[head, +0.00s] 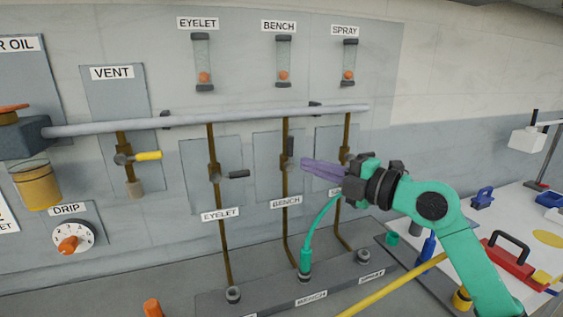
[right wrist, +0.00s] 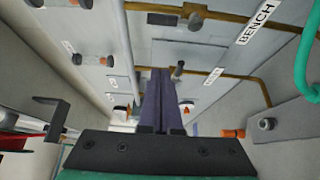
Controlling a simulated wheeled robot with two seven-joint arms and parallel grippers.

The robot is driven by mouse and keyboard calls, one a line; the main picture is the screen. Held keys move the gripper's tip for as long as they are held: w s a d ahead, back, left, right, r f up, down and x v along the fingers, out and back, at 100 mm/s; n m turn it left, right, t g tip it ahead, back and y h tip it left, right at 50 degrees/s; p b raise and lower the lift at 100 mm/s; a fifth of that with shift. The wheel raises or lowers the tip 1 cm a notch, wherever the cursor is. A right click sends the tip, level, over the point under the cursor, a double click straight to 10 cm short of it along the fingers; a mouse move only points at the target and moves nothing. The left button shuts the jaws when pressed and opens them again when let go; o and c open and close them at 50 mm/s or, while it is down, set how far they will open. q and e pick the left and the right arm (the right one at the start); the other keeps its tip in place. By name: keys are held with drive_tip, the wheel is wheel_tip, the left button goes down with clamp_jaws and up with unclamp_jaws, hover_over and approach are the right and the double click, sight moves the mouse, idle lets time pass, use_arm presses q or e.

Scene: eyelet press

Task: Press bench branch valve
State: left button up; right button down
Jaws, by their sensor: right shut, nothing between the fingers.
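The bench branch valve (head: 292,166) sits on the middle brown pipe, above the BENCH label (head: 286,201). A short dark handle appears to stand upright along the pipe there. My right gripper (head: 303,165) comes in from the right, its purple fingers shut and empty. The tips are close to the right side of the bench valve; I cannot tell if they touch. In the right wrist view the shut fingers (right wrist: 160,75) point away from the camera, and the BENCH label (right wrist: 257,22) is at upper right. My left gripper is not in view.
The eyelet valve (head: 214,174) is left of it, its dark handle pointing right. The spray valve (head: 345,157) is partly behind my gripper. A green hose (head: 312,235) rises from the BENCH port below. A red toolbox (head: 513,264) stands on the white table at right.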

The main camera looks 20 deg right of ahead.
sight(290, 153)
use_arm(q)
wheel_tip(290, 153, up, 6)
drive_tip(key=p, duration=0.5)
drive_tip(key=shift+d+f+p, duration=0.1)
drive_tip(key=shift+p, duration=0.3)
use_arm(e)
drive_tip(key=w+a, duration=0.2)
drive_tip(key=w, duration=0.7)
drive_tip(key=shift+w, duration=0.2)
